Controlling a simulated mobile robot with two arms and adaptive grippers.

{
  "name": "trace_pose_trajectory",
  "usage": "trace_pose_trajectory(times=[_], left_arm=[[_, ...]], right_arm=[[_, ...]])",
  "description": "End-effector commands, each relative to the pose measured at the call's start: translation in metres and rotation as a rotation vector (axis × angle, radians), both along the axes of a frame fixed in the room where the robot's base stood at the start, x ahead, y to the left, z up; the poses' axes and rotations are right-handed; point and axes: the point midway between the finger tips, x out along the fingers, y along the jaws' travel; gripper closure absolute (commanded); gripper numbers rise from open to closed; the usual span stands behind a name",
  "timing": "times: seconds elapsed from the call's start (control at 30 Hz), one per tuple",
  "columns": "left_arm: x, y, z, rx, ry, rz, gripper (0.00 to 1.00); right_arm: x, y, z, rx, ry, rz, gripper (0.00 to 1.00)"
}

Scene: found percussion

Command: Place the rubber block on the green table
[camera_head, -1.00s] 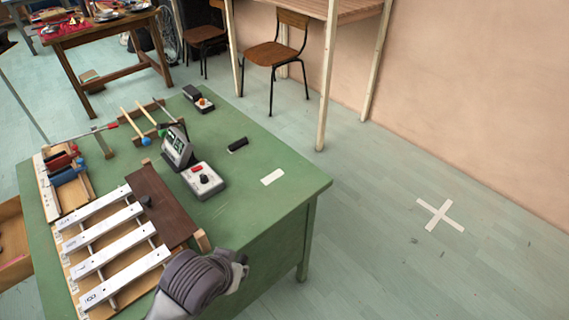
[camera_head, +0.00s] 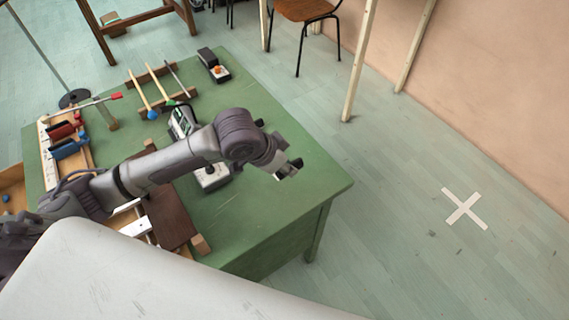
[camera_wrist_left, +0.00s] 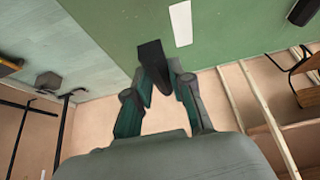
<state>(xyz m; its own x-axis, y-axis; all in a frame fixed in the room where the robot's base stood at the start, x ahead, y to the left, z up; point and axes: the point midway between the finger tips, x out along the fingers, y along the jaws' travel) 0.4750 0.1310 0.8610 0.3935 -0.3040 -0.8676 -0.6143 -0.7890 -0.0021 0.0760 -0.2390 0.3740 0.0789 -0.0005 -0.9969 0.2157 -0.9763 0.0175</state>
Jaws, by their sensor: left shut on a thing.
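A dark rubber block (camera_wrist_left: 151,56) is between the fingertips of my left gripper (camera_wrist_left: 158,78) in the left wrist view. The gripper is shut on it. In the head view my left gripper (camera_head: 286,170) is over the right part of the green table (camera_head: 312,188), close to its right edge. The block is hard to tell from the dark fingertips there. The green tabletop also shows in the left wrist view (camera_wrist_left: 235,25), beyond the block. I cannot tell whether the block touches the table. My right gripper is not in view.
A white strip (camera_wrist_left: 181,23) and another black object (camera_wrist_left: 303,12) lie on the tabletop. My left arm hides much of the instruments. Mallets (camera_head: 140,92) and a small box (camera_head: 214,65) stand at the back. Bare green surface shows behind and in front of the gripper.

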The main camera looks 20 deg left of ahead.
Motion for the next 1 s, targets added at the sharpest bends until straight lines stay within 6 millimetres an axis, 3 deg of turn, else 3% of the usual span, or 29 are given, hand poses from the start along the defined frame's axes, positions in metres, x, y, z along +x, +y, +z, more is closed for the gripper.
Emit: trace_pose_trajectory(times=[0.13,0.3,0.6,1.0], left_arm=[[0.028,0.012,-0.017,-0.001,-0.001,0.002,1.0],[0.041,0.018,-0.027,-0.002,0.0,0.0,1.0],[0.042,0.018,-0.063,-0.001,0.001,0.0,1.0],[0.042,0.018,-0.069,-0.001,-0.002,-0.001,1.0]], right_arm=[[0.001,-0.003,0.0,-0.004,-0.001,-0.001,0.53],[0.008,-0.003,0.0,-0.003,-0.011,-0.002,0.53],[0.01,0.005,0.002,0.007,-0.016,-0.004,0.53],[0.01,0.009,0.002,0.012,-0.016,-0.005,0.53]])
